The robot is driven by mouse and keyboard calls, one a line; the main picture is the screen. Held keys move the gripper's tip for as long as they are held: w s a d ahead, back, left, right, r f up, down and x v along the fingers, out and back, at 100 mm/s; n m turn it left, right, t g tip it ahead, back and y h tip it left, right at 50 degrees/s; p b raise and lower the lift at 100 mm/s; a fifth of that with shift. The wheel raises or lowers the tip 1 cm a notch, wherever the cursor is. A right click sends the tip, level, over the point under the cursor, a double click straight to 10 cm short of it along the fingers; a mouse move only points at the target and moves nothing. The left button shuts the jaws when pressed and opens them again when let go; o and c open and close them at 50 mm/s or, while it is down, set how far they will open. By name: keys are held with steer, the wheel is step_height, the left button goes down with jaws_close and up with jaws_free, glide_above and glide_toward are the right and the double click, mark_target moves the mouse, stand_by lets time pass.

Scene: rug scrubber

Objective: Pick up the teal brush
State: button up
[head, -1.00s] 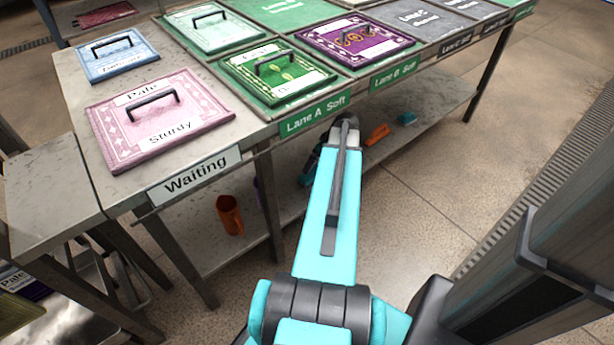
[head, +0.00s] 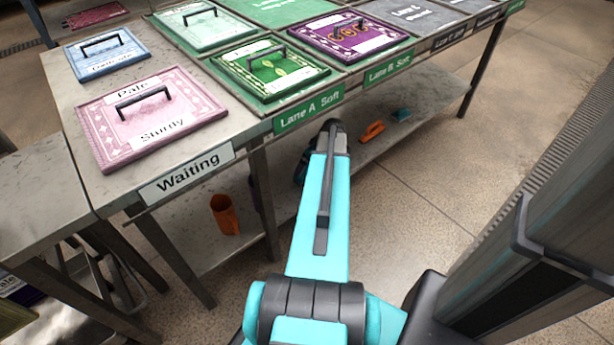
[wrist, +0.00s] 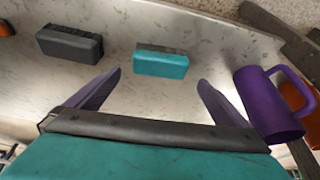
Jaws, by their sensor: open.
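The teal brush (wrist: 160,64) lies on the grey lower shelf in the wrist view, a teal block with a dark strip along its far side. My gripper (wrist: 160,82) is open, with its two purple fingers spread to the left and right of the brush's line. The brush shows beyond the fingers, near the middle between them, and nothing is held. In the head view, my arm hides this brush and most of my gripper, which reaches in under the table's front edge.
A dark grey brush (wrist: 70,43) lies left of the teal one; a purple mug (wrist: 268,105) stands right, close to my right finger. An orange mug (head: 225,214), an orange item (head: 372,131) and another teal item (head: 401,115) sit on the lower shelf. The tabletop (head: 75,175) overhangs.

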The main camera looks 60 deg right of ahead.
mark_target(306, 170)
steer(key=shift+x, duration=1.25)
steer(key=shift+f, duration=0.1)
steer(key=shift+b+x, duration=0.95)
steer(key=shift+x, duration=1.55)
steer(key=c, duration=1)
